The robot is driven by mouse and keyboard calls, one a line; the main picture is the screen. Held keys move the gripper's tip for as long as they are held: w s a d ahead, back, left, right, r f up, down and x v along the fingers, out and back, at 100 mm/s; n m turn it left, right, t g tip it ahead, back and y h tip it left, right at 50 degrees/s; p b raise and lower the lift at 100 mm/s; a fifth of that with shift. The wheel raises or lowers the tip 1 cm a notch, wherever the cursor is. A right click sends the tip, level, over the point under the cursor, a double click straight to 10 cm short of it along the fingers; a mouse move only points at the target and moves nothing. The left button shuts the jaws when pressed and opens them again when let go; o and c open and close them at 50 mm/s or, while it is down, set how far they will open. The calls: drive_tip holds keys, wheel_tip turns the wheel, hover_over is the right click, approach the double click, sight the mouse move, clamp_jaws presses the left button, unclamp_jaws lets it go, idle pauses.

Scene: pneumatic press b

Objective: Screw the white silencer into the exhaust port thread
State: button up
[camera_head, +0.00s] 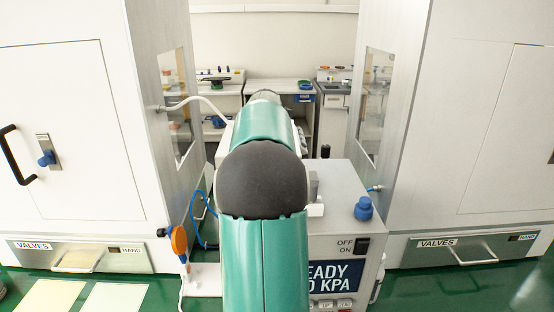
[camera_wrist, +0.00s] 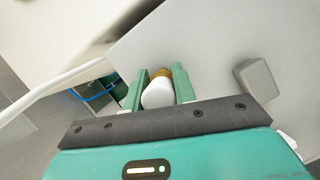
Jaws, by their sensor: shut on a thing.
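In the wrist view my gripper (camera_wrist: 158,92) is shut on the white silencer (camera_wrist: 158,95), with one green finger on each side of its white body. A brass-coloured part (camera_wrist: 161,73) shows at the silencer's far end, close to the grey press surface (camera_wrist: 205,60). I cannot tell whether the brass part touches the surface or sits in a thread. The exhaust port itself is not visible. In the head view my own arm covers the gripper and the silencer.
The press housing (camera_head: 340,185) carries a blue knob (camera_head: 363,208), a power switch (camera_head: 362,246) and a display (camera_head: 332,276). A grey block (camera_wrist: 257,79) stands out to the right of the gripper. A white hose (camera_wrist: 60,82) and blue tubing (camera_wrist: 98,98) run at left. White cabinets flank both sides.

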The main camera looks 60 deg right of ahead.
drive_tip(key=shift+m+g, duration=0.3)
drive_tip(key=shift+m, duration=0.5)
drive_tip(key=shift+s+m+g, duration=0.1)
drive_tip(key=shift+m+g, duration=0.2)
drive_tip(key=shift+m, duration=0.6)
drive_tip(key=shift+a+f+m+g, duration=0.1)
drive_tip(key=shift+m+g, duration=0.2)
drive_tip(key=shift+m, duration=0.4)
drive_tip(key=shift+y, duration=0.3)
